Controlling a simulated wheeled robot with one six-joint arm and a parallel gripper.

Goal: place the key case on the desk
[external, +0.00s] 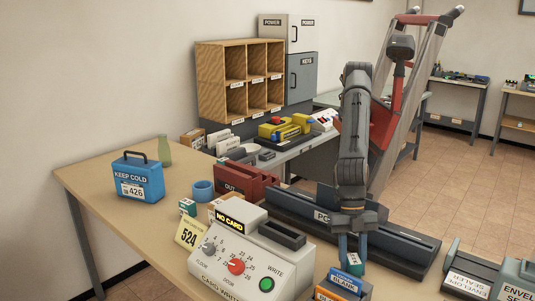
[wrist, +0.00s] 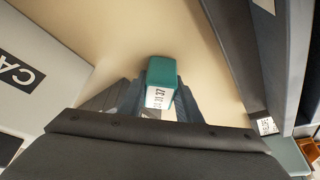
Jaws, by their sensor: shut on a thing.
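A small teal case with a white printed label, taken as the key case, shows in the wrist view (wrist: 161,80) between my fingers. My gripper (wrist: 160,100) is shut on it. In the external view my gripper (external: 353,250) points down at the front right, over the beige desk (external: 95,183). A teal end of the case (external: 352,262) shows low between the fingers there. I cannot tell whether the case touches the desk top, which shows plain beige beyond it in the wrist view (wrist: 140,30).
A card writer (external: 250,258) stands left of my gripper, a long dark machine (external: 400,240) behind and right. A blue and orange box (external: 343,286) is close in front. A blue cooler (external: 137,178) stands on the left. The desk's left part has bare room.

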